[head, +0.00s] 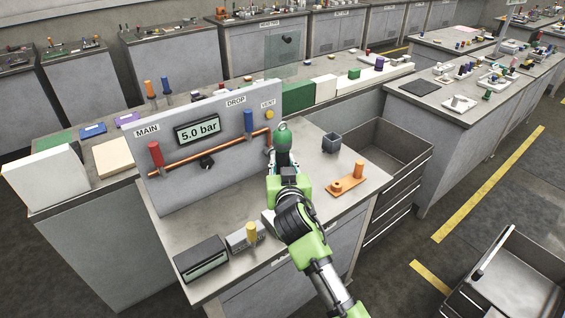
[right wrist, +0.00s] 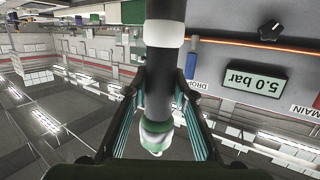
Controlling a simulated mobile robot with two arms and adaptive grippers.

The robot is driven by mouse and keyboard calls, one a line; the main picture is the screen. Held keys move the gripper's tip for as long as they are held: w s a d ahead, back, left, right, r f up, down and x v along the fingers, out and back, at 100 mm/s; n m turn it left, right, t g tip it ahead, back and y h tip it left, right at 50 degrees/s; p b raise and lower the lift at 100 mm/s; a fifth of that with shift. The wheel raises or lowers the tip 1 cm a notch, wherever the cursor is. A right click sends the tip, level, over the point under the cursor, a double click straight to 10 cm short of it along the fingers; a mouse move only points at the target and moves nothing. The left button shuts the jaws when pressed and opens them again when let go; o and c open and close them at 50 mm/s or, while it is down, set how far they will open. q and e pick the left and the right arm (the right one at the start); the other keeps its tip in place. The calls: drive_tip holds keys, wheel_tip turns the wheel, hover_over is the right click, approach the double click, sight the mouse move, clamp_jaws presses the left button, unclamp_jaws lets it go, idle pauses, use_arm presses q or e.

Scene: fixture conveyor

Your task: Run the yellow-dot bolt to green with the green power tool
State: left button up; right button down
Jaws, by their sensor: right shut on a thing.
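My right gripper (head: 285,166) is above the middle of the near bench and is shut on the green power tool (head: 283,138). The tool's green body with a loop at its top stands up above the fingers. In the right wrist view, the fingers (right wrist: 161,88) close on the tool's dark shaft (right wrist: 160,62), which has a white band and a green-and-white end. No bolt with a yellow dot can be made out. A pale fixture on the bench is mostly hidden behind my right arm. My left gripper is not in view.
Behind the tool stands a grey panel (head: 215,172) with a pipe and a 5.0 bar display (head: 198,131). An orange stand (head: 346,187) and grey cup (head: 331,142) are to the right. A grey block with a yellow knob (head: 251,232) and dark box (head: 201,259) are front left.

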drive_tip(key=shift+s+f+b, duration=0.1)
drive_tip(key=shift+f+b, duration=0.65)
drive_tip(key=shift+b, duration=0.1)
idle(0.7)
drive_tip(key=shift+f, duration=0.15)
idle(4.3)
idle(1.9)
